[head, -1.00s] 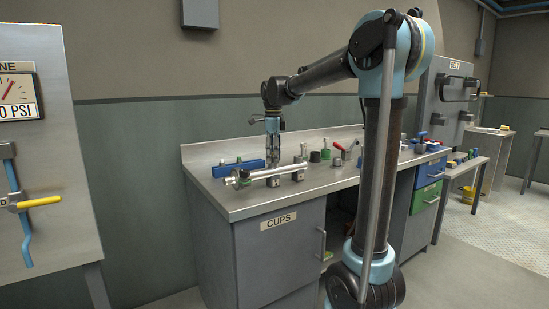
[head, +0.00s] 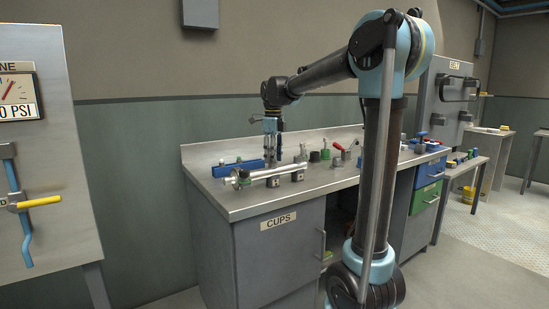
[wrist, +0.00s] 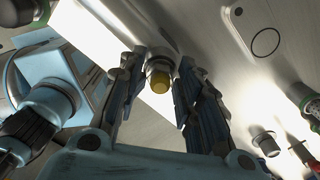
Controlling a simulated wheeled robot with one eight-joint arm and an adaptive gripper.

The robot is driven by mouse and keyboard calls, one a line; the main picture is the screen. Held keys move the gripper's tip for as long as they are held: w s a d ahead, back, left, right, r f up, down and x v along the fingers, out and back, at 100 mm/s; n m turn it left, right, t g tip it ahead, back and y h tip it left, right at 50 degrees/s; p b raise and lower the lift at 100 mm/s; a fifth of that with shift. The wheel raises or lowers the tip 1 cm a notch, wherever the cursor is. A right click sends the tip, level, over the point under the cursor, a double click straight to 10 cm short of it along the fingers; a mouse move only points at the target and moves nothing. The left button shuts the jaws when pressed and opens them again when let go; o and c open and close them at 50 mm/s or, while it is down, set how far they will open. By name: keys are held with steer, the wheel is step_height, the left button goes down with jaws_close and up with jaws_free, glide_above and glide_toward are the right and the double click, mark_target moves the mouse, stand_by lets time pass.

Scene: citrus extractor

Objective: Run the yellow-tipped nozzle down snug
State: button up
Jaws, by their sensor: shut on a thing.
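The yellow-tipped nozzle (wrist: 159,82) shows in the wrist view between my two fingers, its yellow end facing the camera and a metal collar behind it. My gripper (wrist: 160,72) is shut on it, with a ribbed dark finger on each side. In the head view my gripper (head: 272,160) points down over the bench, behind the silver tube (head: 274,173). The nozzle cannot be made out there. How far the nozzle is seated is hidden.
A blue bar (head: 236,168) lies left of my gripper on the steel bench (head: 240,203). Several small fittings, one green (head: 325,154) and one red-handled (head: 338,147), stand to the right. The bench's front left is clear.

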steer(key=shift+w+a, duration=0.15)
steer(key=shift+w, duration=0.05)
steer(key=shift+m, duration=0.9)
steer(key=shift+c, duration=0.3)
steer(key=shift+o, duration=0.2)
steer(key=shift+m, duration=0.8)
steer(key=shift+m, duration=0.9)
